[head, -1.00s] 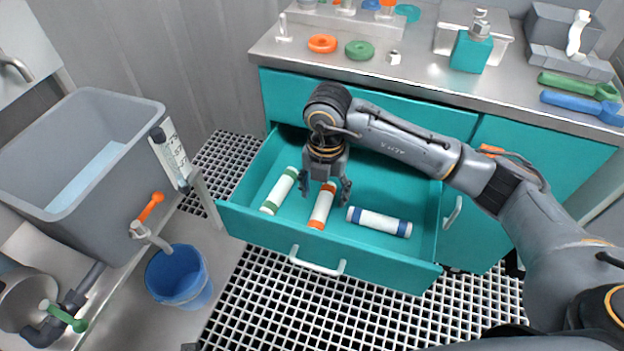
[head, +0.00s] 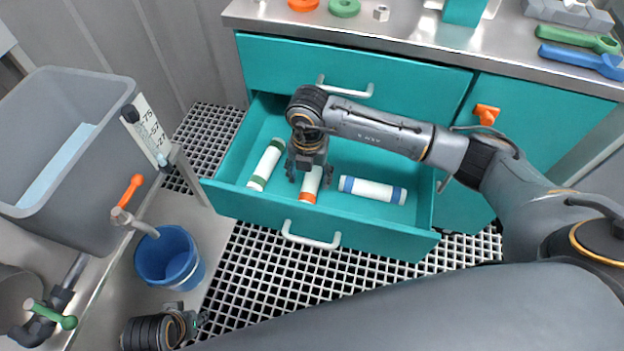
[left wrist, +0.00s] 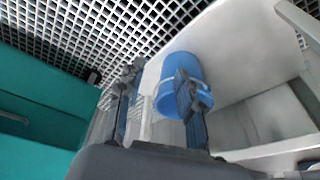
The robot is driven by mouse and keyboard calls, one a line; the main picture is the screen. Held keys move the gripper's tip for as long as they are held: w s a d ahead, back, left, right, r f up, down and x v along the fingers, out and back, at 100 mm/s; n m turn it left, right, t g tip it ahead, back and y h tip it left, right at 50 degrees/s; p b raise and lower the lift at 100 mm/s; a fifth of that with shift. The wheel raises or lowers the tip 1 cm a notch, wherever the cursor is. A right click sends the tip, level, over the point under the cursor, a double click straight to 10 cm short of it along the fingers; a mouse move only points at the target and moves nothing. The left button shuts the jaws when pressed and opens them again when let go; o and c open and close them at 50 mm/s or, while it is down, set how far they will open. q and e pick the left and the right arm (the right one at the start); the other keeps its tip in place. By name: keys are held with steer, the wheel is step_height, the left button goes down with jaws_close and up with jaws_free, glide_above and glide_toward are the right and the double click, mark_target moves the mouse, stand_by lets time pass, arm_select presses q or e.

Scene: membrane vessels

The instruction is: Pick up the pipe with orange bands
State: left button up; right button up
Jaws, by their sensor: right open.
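The white pipe with orange bands (head: 312,181) lies in the open teal drawer (head: 362,222), between the other two pipes. Its near orange band shows; its far end is hidden under my right gripper (head: 310,178). That gripper is open and points down over the pipe, with a finger on either side of it. I cannot tell whether the fingers touch it. My left gripper (head: 196,321) is low at the bottom left of the head view, away from the drawer. In the left wrist view (left wrist: 158,95) its fingers are apart and empty.
A green-banded pipe (head: 266,165) lies left in the drawer and a blue-banded pipe (head: 372,190) right. The drawer's front wall and handle (head: 311,241) stand nearest me. A blue bucket (head: 170,258) and grey tank (head: 62,150) are at left. The counter (head: 400,35) is above.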

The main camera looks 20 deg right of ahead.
mark_target(310, 184)
step_height(310, 184, down, 3)
steer(key=shift+s+f, duration=0.1)
steer(key=shift+f, duration=0.1)
arm_select(q)
steer(key=shift+w+v, duration=0.2)
steer(key=shift+v, duration=1)
arm_select(e)
steer(key=shift+c, duration=0.2)
steer(key=shift+r, duration=0.1)
steer(key=c, duration=1.2)
